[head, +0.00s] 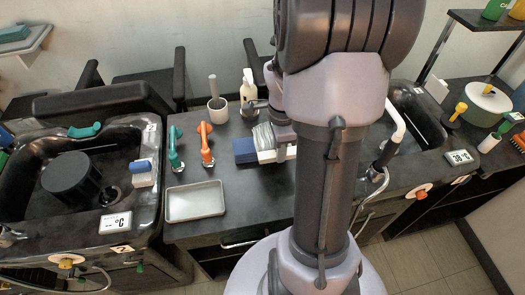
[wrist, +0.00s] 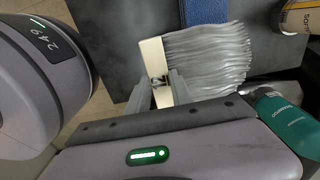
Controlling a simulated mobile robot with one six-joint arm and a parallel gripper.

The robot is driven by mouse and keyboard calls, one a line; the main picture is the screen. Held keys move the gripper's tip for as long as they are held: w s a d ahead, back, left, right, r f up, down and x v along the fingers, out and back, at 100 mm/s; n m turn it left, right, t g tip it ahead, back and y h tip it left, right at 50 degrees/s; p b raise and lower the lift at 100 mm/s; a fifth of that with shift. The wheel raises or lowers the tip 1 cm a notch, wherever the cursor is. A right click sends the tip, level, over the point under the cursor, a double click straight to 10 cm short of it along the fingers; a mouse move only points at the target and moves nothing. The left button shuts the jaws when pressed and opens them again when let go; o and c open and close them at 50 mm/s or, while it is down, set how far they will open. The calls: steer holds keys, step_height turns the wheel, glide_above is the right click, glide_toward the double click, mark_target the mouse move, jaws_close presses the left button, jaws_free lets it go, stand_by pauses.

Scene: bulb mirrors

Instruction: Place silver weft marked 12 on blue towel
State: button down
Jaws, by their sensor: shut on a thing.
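A silver weft (wrist: 208,60) with wavy grey strands hangs from a cream strip in the wrist view. My gripper (wrist: 163,92) is shut on the cream strip. The weft also shows in the head view (head: 264,136), over or against the blue towel (head: 245,150) on the counter. The blue towel is partly seen at the top of the wrist view (wrist: 205,10). I cannot tell whether the weft touches the towel. No number is readable on the weft. My forearm hides part of the counter in the head view.
An empty metal tray (head: 195,201) lies left on the counter. A white cup (head: 217,108) and spray bottle (head: 248,90) stand at the back. Black basins (head: 75,180) flank the counter. A green bottle (wrist: 287,122) is at right.

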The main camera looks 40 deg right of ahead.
mark_target(263, 151)
steer(key=w, duration=0.1)
steer(key=w+a, duration=0.1)
steer(key=w, duration=0.2)
steer(key=shift+a+f, duration=0.2)
steer(key=shift+a, duration=0.1)
steer(key=f+b, duration=0.2)
steer(key=f, duration=0.1)
steer(key=shift+w+a+f, duration=0.1)
steer(key=shift+w+a, duration=0.05)
steer(key=shift+w, duration=0.05)
steer(key=shift+f, duration=0.3)
steer(key=shift+r, duration=0.15)
steer(key=c, duration=1.1)
jaws_free()
steer(key=shift+c, duration=0.2)
